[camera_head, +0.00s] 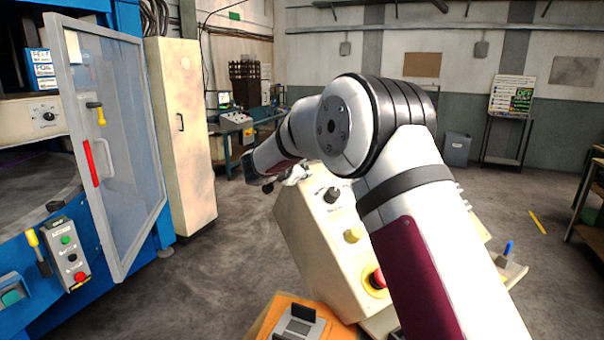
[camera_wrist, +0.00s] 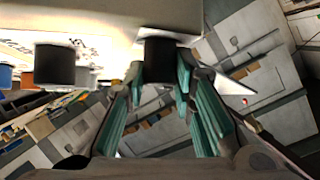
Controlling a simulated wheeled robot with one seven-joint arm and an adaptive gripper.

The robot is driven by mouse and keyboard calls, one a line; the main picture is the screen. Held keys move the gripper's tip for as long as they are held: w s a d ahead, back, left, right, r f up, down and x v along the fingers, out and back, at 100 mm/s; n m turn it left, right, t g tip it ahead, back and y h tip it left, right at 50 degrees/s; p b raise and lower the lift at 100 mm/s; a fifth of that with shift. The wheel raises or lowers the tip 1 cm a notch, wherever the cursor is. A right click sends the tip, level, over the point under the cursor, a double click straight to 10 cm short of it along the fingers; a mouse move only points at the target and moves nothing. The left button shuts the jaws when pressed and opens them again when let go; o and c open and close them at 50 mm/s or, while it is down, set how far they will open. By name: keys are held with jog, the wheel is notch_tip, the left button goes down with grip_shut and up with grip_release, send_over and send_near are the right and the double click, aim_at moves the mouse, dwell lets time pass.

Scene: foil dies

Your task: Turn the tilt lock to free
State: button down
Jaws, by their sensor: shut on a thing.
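In the wrist view, my gripper (camera_wrist: 159,78) has its two teal-padded fingers on either side of a black knob (camera_wrist: 158,58) and is shut on it. The knob projects from the pale face of a console. Its marking is too blurred to read, so I cannot confirm that it is the tilt lock or which way it is set. A second black knob (camera_wrist: 55,65) is to the left, apart from the fingers. In the head view, my gripper (camera_head: 286,178) is at the upper left edge of the beige console (camera_head: 325,240), and the held knob is hidden there.
The console also carries a black knob (camera_head: 332,195), a yellow button (camera_head: 352,235) and a red mushroom button (camera_head: 377,279). A blue machine with an open clear door (camera_head: 118,130) stands at left beside a beige cabinet (camera_head: 182,130). Floor between cabinet and console is clear.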

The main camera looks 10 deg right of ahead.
jog(key=shift+w+m+g+h+b, duration=0.2)
jog(key=shift+m+g+h+b, duration=0.2)
jog(key=shift+m+g+b, duration=0.95)
jog(key=shift+r+m+g, duration=0.1)
jog(key=shift+m+g, duration=0.35)
jog(key=c, duration=1.3)
grip_release()
jog(key=shift+c, duration=0.2)
jog(key=v, duration=1.2)
jog(key=shift+s, duration=0.1)
